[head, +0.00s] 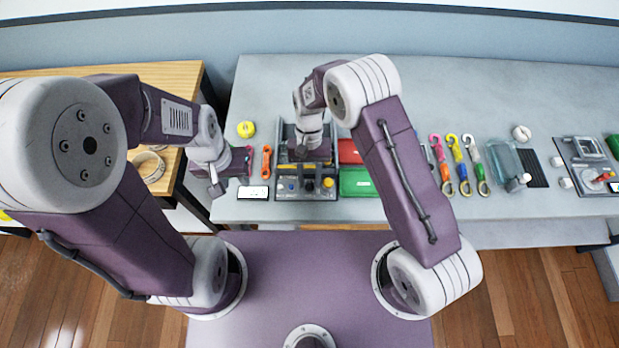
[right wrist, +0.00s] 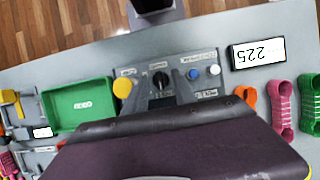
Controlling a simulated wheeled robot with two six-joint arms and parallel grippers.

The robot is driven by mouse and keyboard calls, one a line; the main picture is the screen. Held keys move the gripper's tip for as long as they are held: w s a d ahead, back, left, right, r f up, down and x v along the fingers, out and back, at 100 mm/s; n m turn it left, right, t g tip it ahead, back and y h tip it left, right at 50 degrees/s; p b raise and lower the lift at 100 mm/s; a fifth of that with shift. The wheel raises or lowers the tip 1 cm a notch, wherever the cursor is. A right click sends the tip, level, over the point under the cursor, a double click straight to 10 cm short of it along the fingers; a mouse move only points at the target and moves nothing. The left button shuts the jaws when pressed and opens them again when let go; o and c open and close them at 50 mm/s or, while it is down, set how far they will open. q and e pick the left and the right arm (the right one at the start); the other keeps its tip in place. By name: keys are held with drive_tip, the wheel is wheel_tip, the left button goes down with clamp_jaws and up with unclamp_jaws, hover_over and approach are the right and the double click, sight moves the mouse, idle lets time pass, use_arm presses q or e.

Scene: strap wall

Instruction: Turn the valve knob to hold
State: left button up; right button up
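The valve knob (right wrist: 160,80) is a black round dial on a grey control panel (right wrist: 126,106), between a yellow button and a blue one. The knob also shows small in the head view (head: 309,186). Its label and setting are too small to read. In the head view the right gripper (head: 305,156) hangs over the panel. My left gripper (head: 229,168) is left of the panel; its fingers are unclear.
The yellow button (right wrist: 122,88), blue button (right wrist: 192,74) and a white button (right wrist: 215,70) are close to the knob. A display reading 225 (right wrist: 258,54) lies beside the panel. A green bin (right wrist: 78,105) flanks the other side. Hooks and straps (head: 462,165) lie further right.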

drive_tip(key=b+v, duration=0.1)
drive_tip(key=v, duration=0.8)
idle(0.3)
